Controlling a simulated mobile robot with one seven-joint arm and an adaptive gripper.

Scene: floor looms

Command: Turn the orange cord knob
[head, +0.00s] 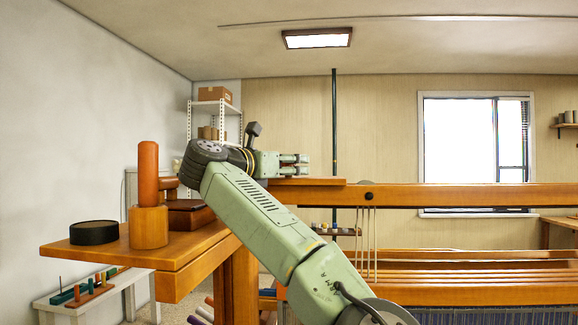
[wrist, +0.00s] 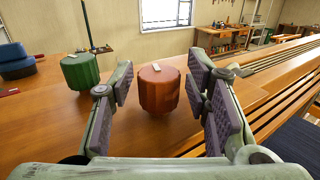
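The orange cord knob (wrist: 158,92) is a reddish-orange, faceted round knob with a small pale mark on its top. It stands upright on the wooden surface in the middle of the wrist view. My gripper (wrist: 163,76) is open, with one padded finger to the left of the knob and one to the right. Gaps show on both sides and I see no contact. How far the fingertips reach along the knob is hard to tell. In the head view my gripper (head: 294,166) is level, just above the loom's top beam, and the orange knob cannot be made out there.
Slatted loom beams (wrist: 275,75) run along the right. A wooden shelf (head: 110,252) holds an orange cylinder (head: 148,172) and a black disc (head: 94,233).

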